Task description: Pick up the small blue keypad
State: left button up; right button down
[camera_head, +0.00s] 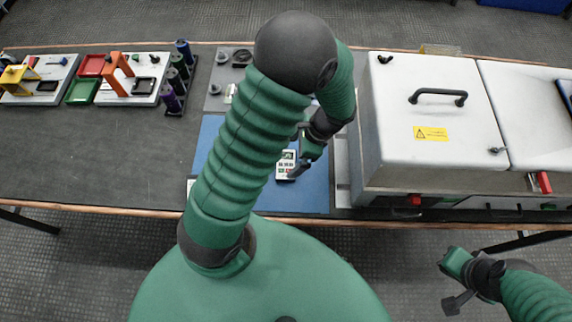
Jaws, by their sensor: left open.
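A small hand-sized device with a pale face, a dark display and small keys (284,174) lies on a blue mat (312,196) in the head view. It is the only keypad-like thing I see, and its face looks white rather than blue. My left arm arches over the mat. My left gripper (300,160) is open, close above the device's right side, and hides part of it. I cannot tell whether they touch. My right gripper (452,284) hangs at the lower right, off the table's front edge, far from the device.
A large pale metal cabinet (428,75) with a black handle and a yellow warning label stands right of the mat. Trays and fixtures (134,90) and several dark cylinders (178,75) are at the back left. The table's front left is clear.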

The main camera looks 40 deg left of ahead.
aim_at(287, 164)
pick_arm(q)
jog(key=x, duration=0.3)
jog(key=b+x, duration=0.1)
jog(key=x, duration=0.1)
jog(key=shift+d+f, duration=0.1)
jog(key=shift+d, duration=0.25)
jog(key=shift+a+f, duration=0.1)
jog(key=shift+f, duration=0.2)
jog(key=shift+a, duration=0.2)
jog(key=shift+c, duration=0.8)
jog(key=shift+a, duration=0.1)
jog(key=shift+c, duration=1.2)
jog(key=c, duration=0.7)
jog(key=shift+d, duration=0.2)
pick_arm(e)
jog(key=shift+d+f, duration=0.25)
jog(key=shift+f, duration=0.3)
pick_arm(q)
notch_tip(287, 164, up, 10)
jog(key=shift+r+p, duration=0.1)
jog(key=shift+p, duration=0.95)
pick_arm(e)
jog(key=shift+v, duration=1)
